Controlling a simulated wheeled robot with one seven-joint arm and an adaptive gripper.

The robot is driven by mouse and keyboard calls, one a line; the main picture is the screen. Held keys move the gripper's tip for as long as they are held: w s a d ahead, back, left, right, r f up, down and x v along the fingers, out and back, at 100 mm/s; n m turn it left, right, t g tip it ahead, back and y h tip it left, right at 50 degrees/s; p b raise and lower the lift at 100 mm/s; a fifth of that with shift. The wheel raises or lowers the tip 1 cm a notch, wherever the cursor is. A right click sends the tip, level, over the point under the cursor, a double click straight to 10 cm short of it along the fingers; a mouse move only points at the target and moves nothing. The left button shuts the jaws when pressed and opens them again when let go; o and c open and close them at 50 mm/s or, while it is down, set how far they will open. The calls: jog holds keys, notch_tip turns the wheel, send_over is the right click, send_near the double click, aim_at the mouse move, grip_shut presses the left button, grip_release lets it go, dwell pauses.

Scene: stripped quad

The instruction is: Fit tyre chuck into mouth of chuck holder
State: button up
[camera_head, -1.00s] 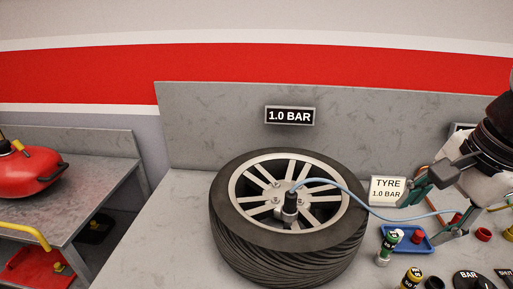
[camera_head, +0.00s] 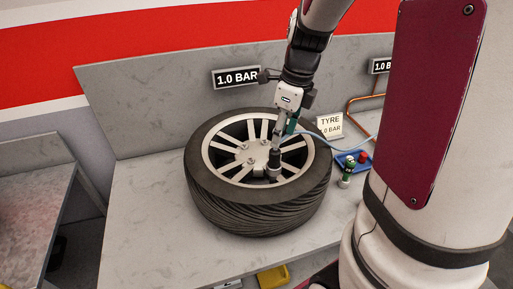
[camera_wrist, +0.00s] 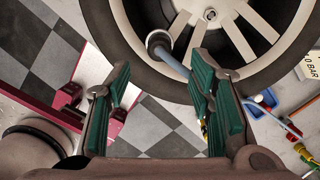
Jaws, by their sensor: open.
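In the wrist view the chuck (camera_wrist: 158,41) shows as a dark round end with the hose just beyond my fingertips. My gripper (camera_head: 285,132) is above the wheel, close to the chuck, its green-padded fingers pointing down. In the wrist view my gripper (camera_wrist: 160,68) is open, with nothing held between the fingers. I cannot make out the chuck holder in these frames.
The black tyre (camera_head: 260,212) lies flat on the grey bench (camera_head: 150,215). My arm hides the bench's right side.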

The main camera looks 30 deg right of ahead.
aim_at(276, 150)
jog(key=f, duration=0.5)
jog(key=w+a+f, duration=0.1)
jog(key=f, duration=0.2)
jog(key=shift+w, duration=0.1)
jog(key=shift+c, duration=0.5)
jog(key=shift+r, duration=0.1)
grip_shut()
